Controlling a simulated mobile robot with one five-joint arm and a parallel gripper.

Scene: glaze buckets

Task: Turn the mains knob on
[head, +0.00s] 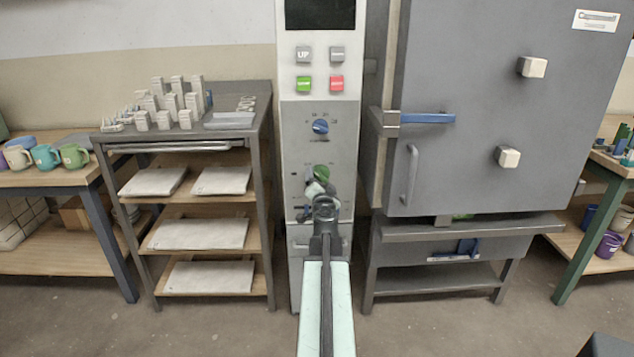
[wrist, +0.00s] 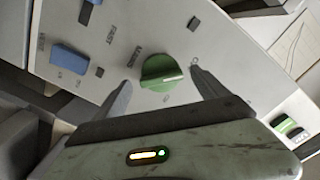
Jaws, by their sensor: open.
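The mains knob is a green round knob (head: 321,172) low on the grey control column in the head view. In the wrist view the green knob (wrist: 162,73) shows with a pale pointer line, and the lettering beside it seems to read MAINS. My gripper (wrist: 160,90) is open, with one finger on each side of the knob in the wrist view. I cannot tell whether the fingers touch it. In the head view my gripper (head: 318,188) is in front of the panel just below the knob, and my arm hides part of the column.
A blue dial (head: 320,126) and several push buttons (head: 320,68) sit higher on the column. A grey kiln (head: 480,110) with a blue latch stands to the right. A shelf rack (head: 200,145) stands close on the left. The floor in front is clear.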

